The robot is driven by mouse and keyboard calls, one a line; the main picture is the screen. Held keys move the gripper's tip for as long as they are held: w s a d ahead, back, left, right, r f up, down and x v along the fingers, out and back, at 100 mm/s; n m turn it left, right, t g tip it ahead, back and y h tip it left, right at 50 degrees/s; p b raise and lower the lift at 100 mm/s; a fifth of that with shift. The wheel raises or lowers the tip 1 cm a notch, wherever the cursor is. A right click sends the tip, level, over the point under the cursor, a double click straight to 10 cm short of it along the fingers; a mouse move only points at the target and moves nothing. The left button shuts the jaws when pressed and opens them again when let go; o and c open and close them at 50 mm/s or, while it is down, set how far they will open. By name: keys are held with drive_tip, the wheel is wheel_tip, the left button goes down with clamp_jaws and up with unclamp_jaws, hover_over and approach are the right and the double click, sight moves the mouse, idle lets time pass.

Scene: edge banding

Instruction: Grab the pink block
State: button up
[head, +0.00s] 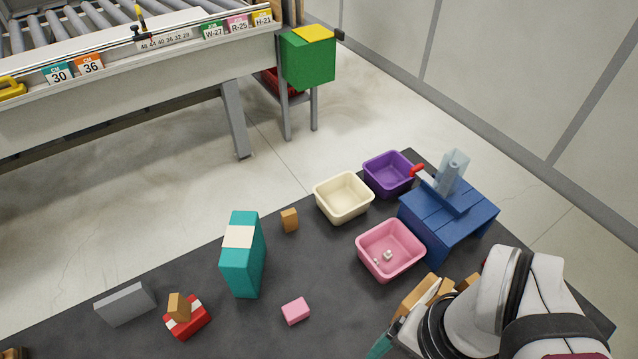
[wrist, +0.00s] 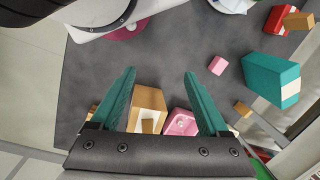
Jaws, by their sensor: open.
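The pink block (head: 295,311) is a small block lying on the dark table, in front of the tall teal box and right of the red box. It also shows in the wrist view (wrist: 218,65), beyond and a little right of the fingertips. My gripper (wrist: 160,72) has its two teal fingers spread wide with nothing between the tips. In the head view only part of a teal finger (head: 381,345) shows at the lower right, well right of the block and apart from it. My white arm hides the rest of the gripper there.
The teal box (head: 242,265) stands behind the block. A red box (head: 188,322) with a small brown block (head: 179,307) on it and a grey block (head: 125,304) lie left. Pink (head: 390,270), cream (head: 343,218) and purple (head: 370,180) bins stand right. The table around the pink block is clear.

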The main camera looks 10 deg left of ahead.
drive_tip(key=w+a+n+g+h, duration=0.25)
drive_tip(key=w+n+h, duration=0.2)
drive_tip(key=n, duration=0.35)
drive_tip(key=n+t+h, duration=0.5)
drive_tip(key=n+h, duration=0.2)
drive_tip(key=n, duration=0.7)
hover_over(286, 313)
drive_tip(key=s+d, duration=0.1)
drive_tip(key=s, duration=0.1)
wheel_tip(286, 313, down, 8)
drive_tip(key=r, duration=0.1)
drive_tip(key=s+a+f+n+t, duration=0.2)
drive_tip(key=a+f, duration=0.1)
drive_tip(key=s+a+f+n+t, duration=0.1)
drive_tip(key=a+f+n+t, duration=0.1)
drive_tip(key=a+n, duration=0.1)
drive_tip(key=s+a+f+n+t, duration=0.2)
drive_tip(key=a+f+n, duration=0.1)
drive_tip(key=shift+s+a+f+t+h, duration=0.25)
drive_tip(key=shift+s+a+f, duration=0.05)
drive_tip(key=shift+a+f, duration=0.1)
drive_tip(key=shift+s+a+f+n+t, duration=0.15)
drive_tip(key=shift+f+n+t, duration=0.25)
drive_tip(key=shift+n, duration=0.2)
drive_tip(key=x, duration=1.5)
drive_tip(key=shift+f, duration=0.15)
clamp_jaws()
